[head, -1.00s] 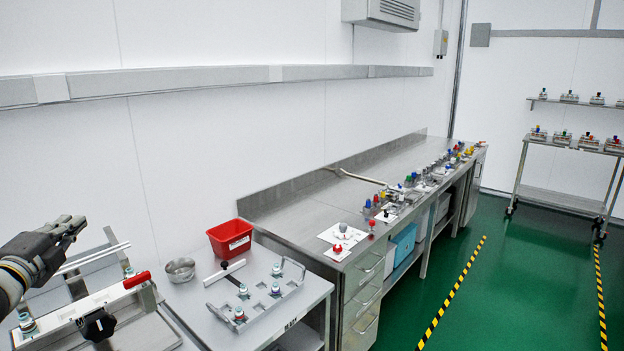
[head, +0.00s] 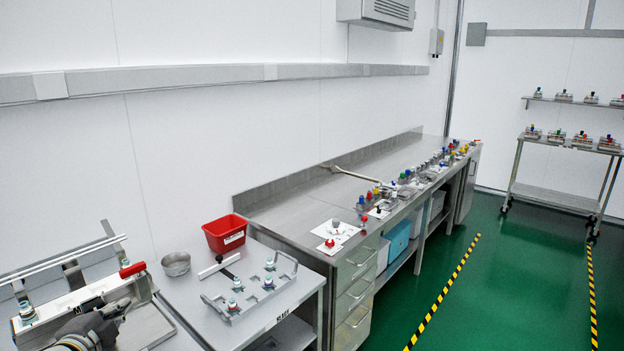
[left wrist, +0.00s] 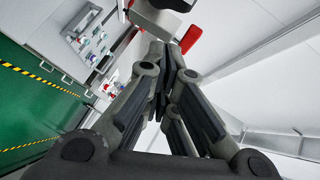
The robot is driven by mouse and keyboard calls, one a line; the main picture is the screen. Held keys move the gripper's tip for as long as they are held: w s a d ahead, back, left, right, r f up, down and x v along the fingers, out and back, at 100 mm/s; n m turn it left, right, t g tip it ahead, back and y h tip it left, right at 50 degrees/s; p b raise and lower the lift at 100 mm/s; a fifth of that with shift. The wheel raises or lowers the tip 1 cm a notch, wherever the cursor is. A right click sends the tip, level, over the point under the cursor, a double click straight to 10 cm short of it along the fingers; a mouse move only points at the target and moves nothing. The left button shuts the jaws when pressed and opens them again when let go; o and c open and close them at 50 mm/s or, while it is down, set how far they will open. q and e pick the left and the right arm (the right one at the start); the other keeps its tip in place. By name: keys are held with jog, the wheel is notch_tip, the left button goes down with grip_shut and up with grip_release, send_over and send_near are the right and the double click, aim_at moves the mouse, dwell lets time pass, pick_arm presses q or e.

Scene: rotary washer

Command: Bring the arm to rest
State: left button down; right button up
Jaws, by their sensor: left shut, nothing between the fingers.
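My left gripper (head: 112,312) is at the lower left of the head view, low in front of the rotary washer fixture (head: 150,330) with its red-tipped handle (head: 133,269). In the left wrist view its fingers (left wrist: 165,55) are closed together with nothing between them. Whether the gripper touches the fixture I cannot tell. My right gripper is in neither view.
A side table holds a metal tray (head: 231,312) with several capped vials, a metal bowl (head: 176,263) and a red bin (head: 225,234). A steel bench (head: 300,215) runs along the wall. The green floor (head: 510,290) at right is clear.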

pick_arm(q)
jog(key=s+d+f+n+g, duration=0.6)
jog(key=s+d+f, duration=0.6)
jog(key=s+f, duration=0.35)
jog(key=s+d+f+n+g+h, duration=0.1)
jog(key=s+d+f+n+g, duration=0.2)
jog(key=s, duration=0.6)
jog(key=s+d+f+n+g+h, duration=0.1)
jog(key=s+d+f+n+g, duration=0.1)
jog(key=s+d, duration=0.5)
jog(key=s+a+f+g+b, duration=0.1)
jog(key=s+f, duration=0.1)
jog(key=f, duration=1.3)
jog(key=s+a+f+g+b, duration=0.1)
jog(key=s+f, duration=0.1)
jog(key=f, duration=1.3)
jog(key=s+a+f+b, duration=0.1)
jog(key=s+a+f, duration=0.1)
jog(key=s+f, duration=1.3)
jog(key=shift+s+a+f+g, duration=0.15)
jog(key=shift+s+a+g, duration=0.2)
jog(key=shift+s, duration=0.35)
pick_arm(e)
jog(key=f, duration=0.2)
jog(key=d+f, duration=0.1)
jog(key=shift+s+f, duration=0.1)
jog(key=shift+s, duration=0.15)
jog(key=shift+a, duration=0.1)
